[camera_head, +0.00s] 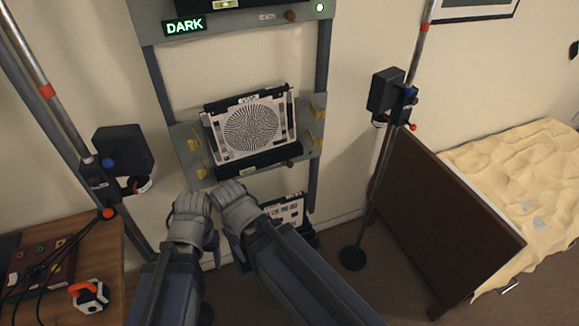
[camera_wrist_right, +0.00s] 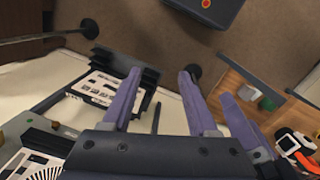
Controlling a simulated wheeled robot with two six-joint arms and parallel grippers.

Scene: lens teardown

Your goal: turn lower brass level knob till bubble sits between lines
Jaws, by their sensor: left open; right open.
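A brass-brown knob (camera_head: 290,163) sits at the right end of the ledge under the middle chart plate (camera_head: 255,128). A small yellow-green level vial (camera_head: 248,171) is left of it; its bubble and lines are too small to read. Another knob (camera_head: 290,15) and vial (camera_head: 222,4) are at the top. A lower chart (camera_head: 287,212) is partly covered by my right arm; no knob or vial shows there. My left gripper (camera_head: 188,212) is below the middle panel, left of my right gripper (camera_head: 232,200). In the wrist view my right gripper (camera_wrist_right: 159,74) is open and empty.
Two lamp stands carry black lamp heads (camera_head: 123,150) (camera_head: 386,91) either side of the rack. A wooden desk (camera_head: 105,250) with an orange-white tool (camera_head: 89,296) is at left. A bed (camera_head: 520,175) with a brown board is at right. A sign reads DARK (camera_head: 185,26).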

